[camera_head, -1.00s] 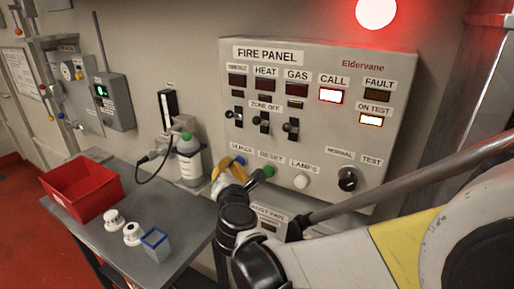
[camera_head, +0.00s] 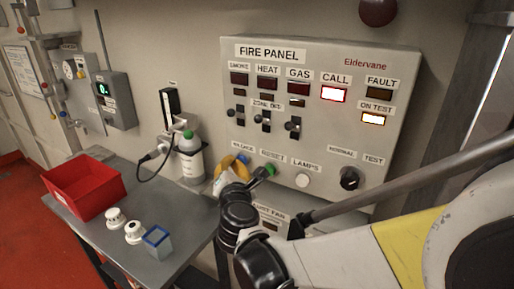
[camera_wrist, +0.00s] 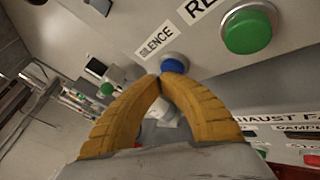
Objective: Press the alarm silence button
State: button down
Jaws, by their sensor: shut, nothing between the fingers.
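The grey fire panel (camera_head: 398,200) is on the wall. Its blue button (camera_wrist: 174,63), labelled SILENCE in the wrist view, also shows at the lower left of the panel in the head view (camera_head: 242,158). My gripper (camera_wrist: 160,78) has yellow fingers, shut and empty, with the tips meeting right at the blue button's lower edge. I cannot tell whether they touch it. In the head view my gripper (camera_head: 232,164) is partly hidden by my wrist. The CALL lamp (camera_head: 333,94) and the ON TEST lamp (camera_head: 373,118) are lit.
The green RESET button (camera_wrist: 247,28) is close to the right of the blue one. The white LAMPS button (camera_head: 302,180) and black rotary switch (camera_head: 349,178) are further right. An exhaust fan box (camera_wrist: 270,130) is below. A table with a red bin (camera_head: 84,187) stands left.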

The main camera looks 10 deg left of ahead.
jog(key=shift+s+a, duration=0.35)
jog(key=shift+s, duration=0.5)
jog(key=s, duration=0.1)
jog(key=s+a, duration=0.1)
jog(key=s, duration=0.1)
jog(key=s+a, duration=0.1)
jog(key=shift+s, duration=0.35)
dwell(0.3)
